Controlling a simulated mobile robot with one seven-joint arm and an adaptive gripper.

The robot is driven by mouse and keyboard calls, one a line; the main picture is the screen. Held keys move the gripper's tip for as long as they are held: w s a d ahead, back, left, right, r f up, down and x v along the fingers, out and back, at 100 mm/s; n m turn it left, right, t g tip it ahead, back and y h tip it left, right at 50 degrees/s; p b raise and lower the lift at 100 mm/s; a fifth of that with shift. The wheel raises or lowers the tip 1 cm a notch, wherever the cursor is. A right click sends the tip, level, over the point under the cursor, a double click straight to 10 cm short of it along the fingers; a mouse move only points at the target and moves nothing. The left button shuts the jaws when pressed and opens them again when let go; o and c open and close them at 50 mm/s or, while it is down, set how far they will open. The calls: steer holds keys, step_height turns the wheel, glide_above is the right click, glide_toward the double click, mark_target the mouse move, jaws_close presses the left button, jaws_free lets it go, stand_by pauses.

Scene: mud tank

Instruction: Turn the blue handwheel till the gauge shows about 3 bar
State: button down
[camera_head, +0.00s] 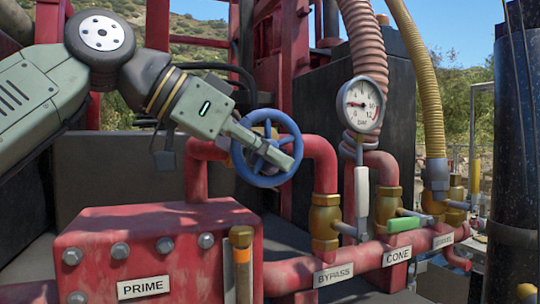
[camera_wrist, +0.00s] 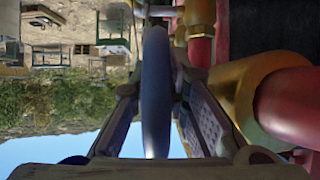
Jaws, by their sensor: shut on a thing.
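The blue handwheel (camera_head: 238,160) stands upright in front of the red pipework in the head view. My gripper (camera_head: 284,156) reaches across its face from the upper left and is shut on the rim at the right side. In the wrist view the wheel's rim (camera_wrist: 155,90) runs upright between the two fingers of my gripper (camera_wrist: 158,95). The white round gauge (camera_head: 361,104) is to the right of the wheel. Its needle points roughly left; the exact reading is too small to tell. My fingers hide part of the wheel's hub and spokes.
A red pipe (camera_head: 322,160) bends down close to the right of the wheel to a brass valve (camera_head: 324,217). A ribbed hose (camera_head: 365,45) hangs behind the gauge. The red PRIME box (camera_head: 190,255) stands below left.

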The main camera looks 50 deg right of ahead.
steer(key=c, duration=1.8)
jaws_free()
steer(key=v, duration=1.2)
steer(key=shift+a, duration=0.1)
steer(key=shift+f, duration=0.1)
